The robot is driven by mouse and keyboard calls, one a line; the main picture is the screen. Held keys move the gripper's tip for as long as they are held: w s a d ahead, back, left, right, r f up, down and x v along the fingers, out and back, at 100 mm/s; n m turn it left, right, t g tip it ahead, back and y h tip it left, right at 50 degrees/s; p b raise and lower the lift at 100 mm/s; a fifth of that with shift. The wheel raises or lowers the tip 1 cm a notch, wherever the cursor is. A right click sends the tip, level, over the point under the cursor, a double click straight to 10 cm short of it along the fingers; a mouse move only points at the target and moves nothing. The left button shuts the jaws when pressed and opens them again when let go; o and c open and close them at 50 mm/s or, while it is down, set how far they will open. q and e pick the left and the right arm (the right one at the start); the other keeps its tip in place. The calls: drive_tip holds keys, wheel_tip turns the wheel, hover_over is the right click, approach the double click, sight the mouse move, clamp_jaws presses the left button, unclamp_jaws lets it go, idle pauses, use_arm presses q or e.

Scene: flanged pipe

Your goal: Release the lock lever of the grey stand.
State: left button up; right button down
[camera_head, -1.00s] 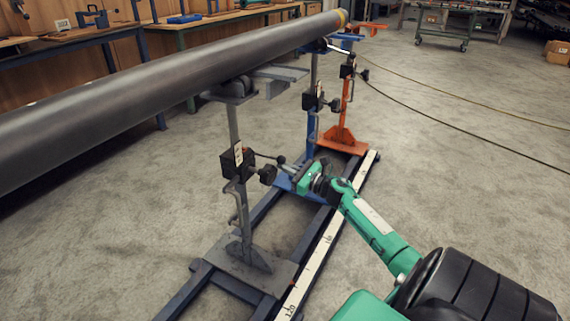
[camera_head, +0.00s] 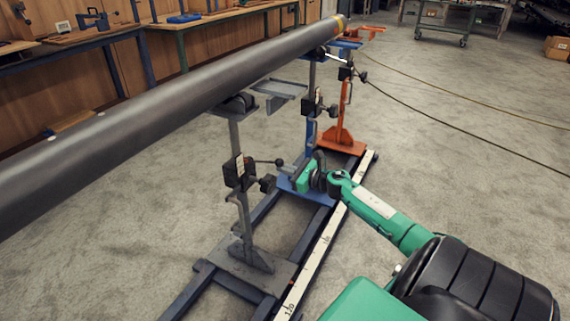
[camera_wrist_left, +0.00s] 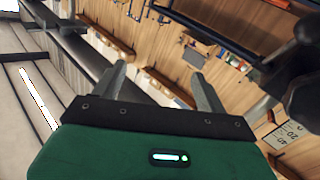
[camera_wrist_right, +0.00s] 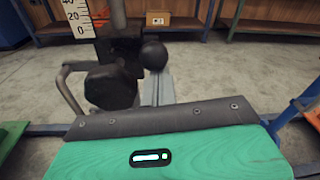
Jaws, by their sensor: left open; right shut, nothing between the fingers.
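The grey stand (camera_head: 236,190) holds up the near part of the pipe. Its lock lever (camera_head: 264,161) sticks out to the right from the black clamp block and ends in a black ball. My right gripper (camera_head: 292,175) is just right of and below that ball. In the right wrist view its shut, empty fingers (camera_wrist_right: 158,92) point at a black ball (camera_wrist_right: 155,55); contact cannot be told. A black knob (camera_wrist_right: 110,86) is left of them. My left gripper (camera_wrist_left: 160,78) is open and empty in its wrist view and is not seen in the head view.
The long dark pipe (camera_head: 180,97) crosses above the stands. A blue stand (camera_head: 309,105) and an orange stand (camera_head: 344,110) stand farther back on the rail base (camera_head: 318,258). A black knob (camera_wrist_left: 308,104) is right of my left fingers.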

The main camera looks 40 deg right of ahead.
use_arm(q)
wheel_tip(320, 180, down, 5)
drive_tip(key=s+d+g+p, duration=0.1)
drive_tip(key=s+g, duration=0.2)
use_arm(e)
wheel_tip(320, 180, up, 2)
drive_tip(key=shift+w+r+g+p, duration=0.15)
drive_tip(key=shift+g+p, duration=0.55)
drive_tip(key=shift+p, duration=0.4)
drive_tip(key=shift+w+a+r+p, duration=0.1)
drive_tip(key=shift+w+r+p, duration=0.1)
drive_tip(key=shift+r+p, duration=0.5)
use_arm(q)
drive_tip(key=s+a+f+g+y, duration=0.1)
drive_tip(key=s+a+g+y, duration=0.1)
drive_tip(key=a+g+y, duration=0.2)
drive_tip(key=a+g, duration=0.2)
drive_tip(key=a, duration=0.1)
drive_tip(key=shift+a, duration=0.15)
drive_tip(key=shift+s+f+p, duration=0.1)
drive_tip(key=shift+p, duration=0.2)
use_arm(e)
drive_tip(key=shift+w+r, duration=0.1)
